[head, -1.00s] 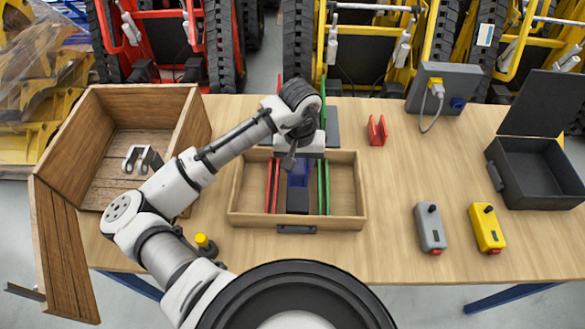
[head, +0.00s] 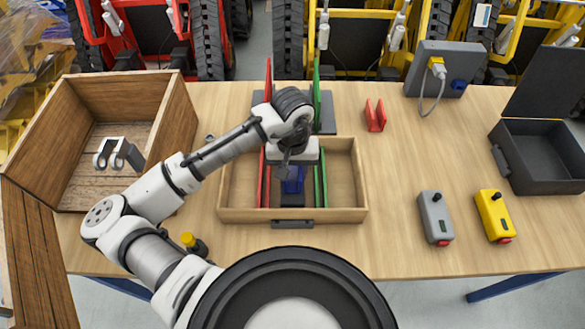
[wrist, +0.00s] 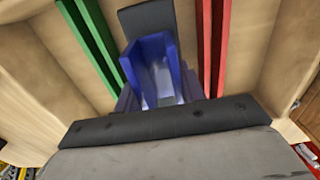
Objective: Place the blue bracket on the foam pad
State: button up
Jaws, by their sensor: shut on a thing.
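The blue bracket (head: 292,186) is inside the shallow wooden tray, between a red and a green upright strip. It is a U-shaped channel in the wrist view (wrist: 155,68). My gripper (head: 292,166) comes down over the tray from above and is shut on the bracket; its fingertips are mostly hidden by the hand in the head view. A dark grey pad, seemingly the foam pad (wrist: 147,18), shows just beyond the bracket between the strips in the wrist view. I cannot tell whether the bracket touches it.
The red strip (wrist: 213,45) and green strip (wrist: 90,42) stand close on either side. A wooden crate (head: 180,115) holding a grey-white bracket (head: 112,152) is at left. A red bracket (head: 375,116), grey control box (head: 435,218) and yellow control box (head: 494,215) are at right.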

aim_at(293, 176)
jog(key=o, duration=1.2)
jog(key=shift+f, duration=0.1)
notch_tip(293, 176, up, 12)
jog(key=p, duration=0.5)
